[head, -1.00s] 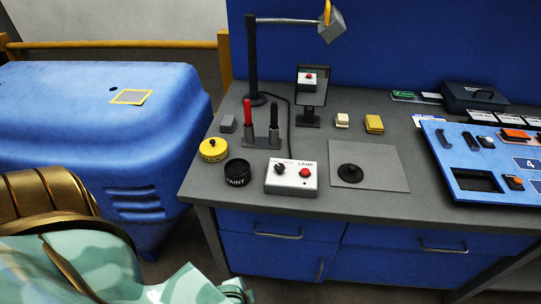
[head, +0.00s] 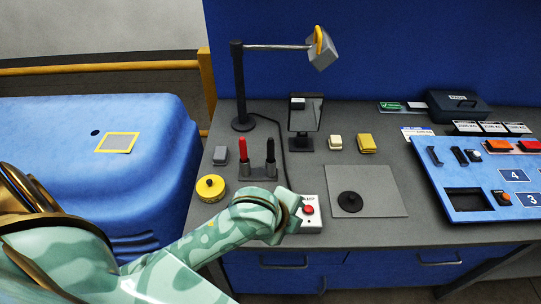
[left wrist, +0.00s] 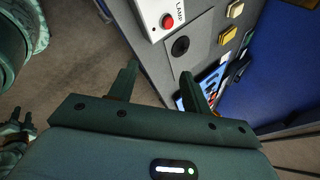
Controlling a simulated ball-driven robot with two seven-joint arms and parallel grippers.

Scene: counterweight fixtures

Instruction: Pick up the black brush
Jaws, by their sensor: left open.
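The black brush (head: 270,150) stands upright in a grey holder (head: 258,171) on the counter, to the right of a red-handled one (head: 244,149). My left arm reaches in from the left in the head view, and its wrist (head: 285,212) is in front of the holder and over part of the lamp box. The fingers are hard to make out there. In the left wrist view my left gripper (left wrist: 158,72) is open and empty, pointing toward the counter's front edge. The brush is not visible in that view. A dark gripper-like part, perhaps my right gripper (left wrist: 15,128), shows at the lower left.
The lamp box with its red button (head: 308,210) is partly covered by my arm. A yellow tin (head: 210,187) is left of the holder. A mirror (head: 305,117) and lamp post (head: 239,85) stand behind. A grey plate with a black knob (head: 350,201) lies right.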

